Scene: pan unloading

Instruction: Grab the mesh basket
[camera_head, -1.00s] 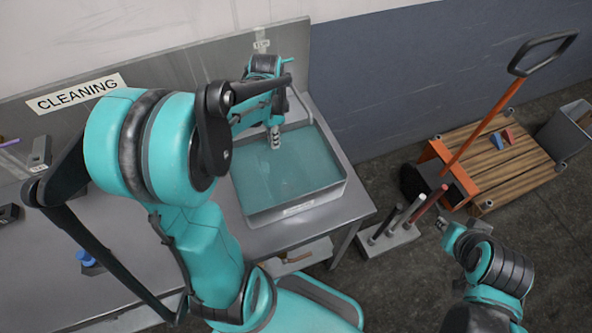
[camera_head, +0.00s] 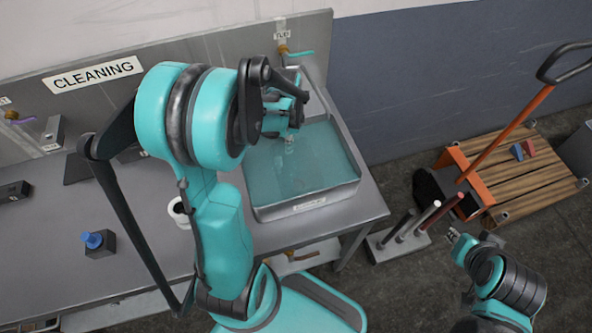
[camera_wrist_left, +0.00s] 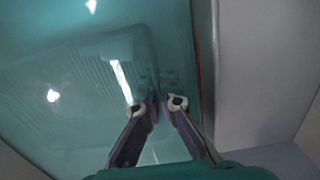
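I cannot make out a mesh basket clearly in either view. The sink basin (camera_head: 256,213) holds teal, reflective water. In the left wrist view a faint ridged shape (camera_wrist_left: 75,95) shows through the water; I cannot tell what it is. My left gripper (camera_head: 289,145) points down over the back part of the basin, partly hidden by my arm. In the left wrist view its two fingertips (camera_wrist_left: 158,105) are a little apart with nothing seen between them. My right gripper (camera_head: 453,237) is low at the right, away from the sink; its fingers are too small to judge.
A metal counter (camera_head: 140,225) runs left of the sink, with a blue-topped block (camera_head: 97,242) and a white cup (camera_head: 180,212). A tool stand (camera_head: 398,243) and a wooden pallet cart (camera_head: 520,185) stand on the floor at right. A faucet (camera_head: 284,48) is behind the basin.

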